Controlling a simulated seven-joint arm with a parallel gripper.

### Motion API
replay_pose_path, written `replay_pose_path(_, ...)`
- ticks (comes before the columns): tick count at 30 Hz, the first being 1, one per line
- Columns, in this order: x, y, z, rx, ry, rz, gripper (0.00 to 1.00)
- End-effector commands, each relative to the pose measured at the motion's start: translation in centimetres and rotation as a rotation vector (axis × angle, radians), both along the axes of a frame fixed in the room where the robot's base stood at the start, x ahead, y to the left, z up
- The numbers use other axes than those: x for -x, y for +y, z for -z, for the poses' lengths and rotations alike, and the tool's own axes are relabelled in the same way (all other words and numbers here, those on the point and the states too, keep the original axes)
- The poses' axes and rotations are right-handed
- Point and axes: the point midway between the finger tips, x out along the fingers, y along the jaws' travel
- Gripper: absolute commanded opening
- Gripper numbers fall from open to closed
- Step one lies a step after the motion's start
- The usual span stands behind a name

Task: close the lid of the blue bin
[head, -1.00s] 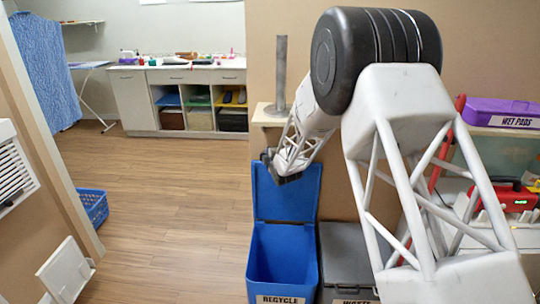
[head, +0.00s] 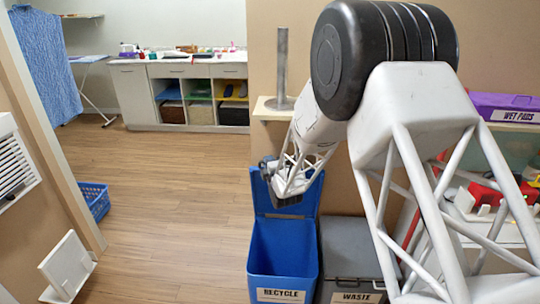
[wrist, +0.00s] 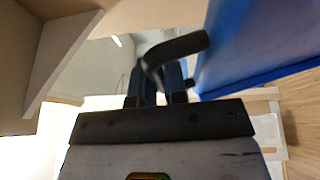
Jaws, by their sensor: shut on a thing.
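The blue bin (head: 284,248), labelled RECYCLE, stands on the floor at the lower middle of the head view. Its lid (head: 308,203) is raised behind the opening, roughly upright and tilted. My gripper (head: 268,172) is at the lid's upper edge and covers part of it. In the wrist view the lid (wrist: 245,45) is a blue panel on the right. There my gripper (wrist: 163,80) is shut on a dark curved piece (wrist: 178,46) beside the panel, which looks like the lid's handle. The exact contact is partly hidden.
A grey WASTE bin (head: 350,255) stands shut, close to the right of the blue bin. A small shelf (head: 270,110) with a grey post (head: 282,70) is above the lid. The wooden floor (head: 170,200) to the left is open, with a blue basket (head: 95,200) farther off.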

Motion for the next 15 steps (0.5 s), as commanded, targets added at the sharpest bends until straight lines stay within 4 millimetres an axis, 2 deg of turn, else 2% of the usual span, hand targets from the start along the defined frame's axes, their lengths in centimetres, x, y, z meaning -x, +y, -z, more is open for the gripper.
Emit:
replay_pose_path(3,2.0,0.0,0.6,0.000,-0.053,-0.001,0.00)
replay_pose_path(10,5.1,0.1,1.7,-0.001,-0.147,-0.001,0.00)
replay_pose_path(15,7.5,0.0,2.7,0.000,-0.145,-0.001,0.00)
